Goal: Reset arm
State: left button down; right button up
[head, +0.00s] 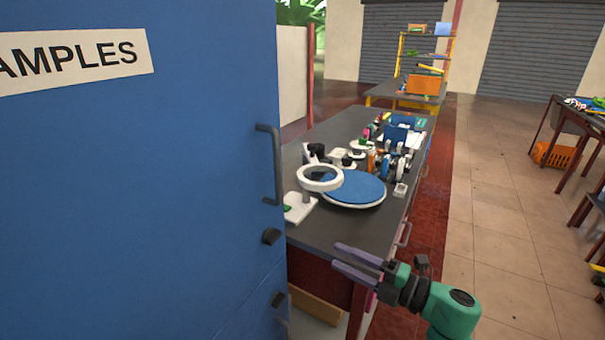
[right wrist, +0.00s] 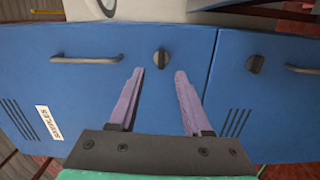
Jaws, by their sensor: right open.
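My right gripper (head: 337,256) has two purple fingers and a green arm. It is open and empty, pointing left, by the near edge of the dark bench and to the right of the blue cabinet (head: 130,190). In the right wrist view the open fingers (right wrist: 160,72) point at the blue cabinet front (right wrist: 90,80), with nothing between them. A dark knob (right wrist: 160,59) shows just beyond the fingertips. I cannot tell whether they touch the cabinet. My left gripper is not in view.
The cabinet has a dark handle (head: 270,165) and fills the left side. The dark bench (head: 370,228) holds a blue round plate (head: 352,188), a white ring stand (head: 320,178) and several small items.

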jog(key=w+d+f+m+t+h, duration=0.2)
jog(key=d+f+m+t+h, duration=0.4)
jog(key=m+h, duration=0.7)
jog(key=s+d+f+m+g+h, duration=0.1)
jog(key=s+d+f+m+g, duration=0.35)
jog(key=m+g, duration=0.2)
jog(key=s+f+m+g, duration=0.3)
jog(key=s+f+g, duration=0.1)
jog(key=s, duration=0.4)
jog(key=s+f+m+g, duration=0.3)
jog(key=s+f+g, duration=0.15)
jog(key=s, duration=0.35)
jog(key=s+f, duration=0.3)
jog(key=f, duration=2.2)
jog(key=s+d+f+g, duration=0.1)
jog(key=s+d+f, duration=0.1)
jog(key=s+f, duration=1.1)
jog(key=s, duration=0.3)
jog(key=shift+g, duration=0.3)
